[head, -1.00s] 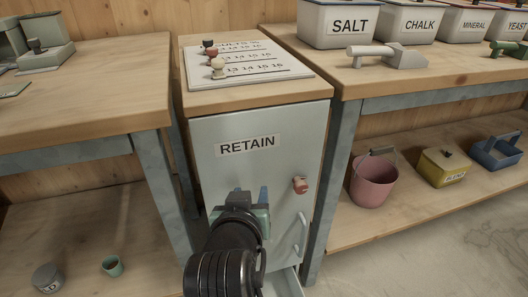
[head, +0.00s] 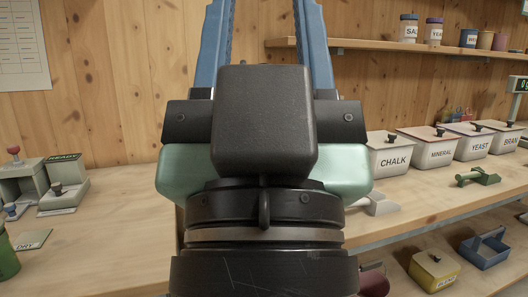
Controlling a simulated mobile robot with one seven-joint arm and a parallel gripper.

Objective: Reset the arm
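My gripper (head: 264,25) fills the middle of the head view, close to the camera and pointing up. Its two blue fingers stand well apart, with bare wooden wall showing between them. Their tips run out of the top of the picture. The gripper appears open, and nothing shows between the visible parts of the fingers. My dark wrist below it hides the middle of the scene, including the RETAIN cabinet seen earlier.
A left bench (head: 100,240) holds grey-green devices (head: 62,193). A wall shelf (head: 400,45) carries jars. A yellow box (head: 434,270) and blue carrier (head: 485,249) sit lower right.

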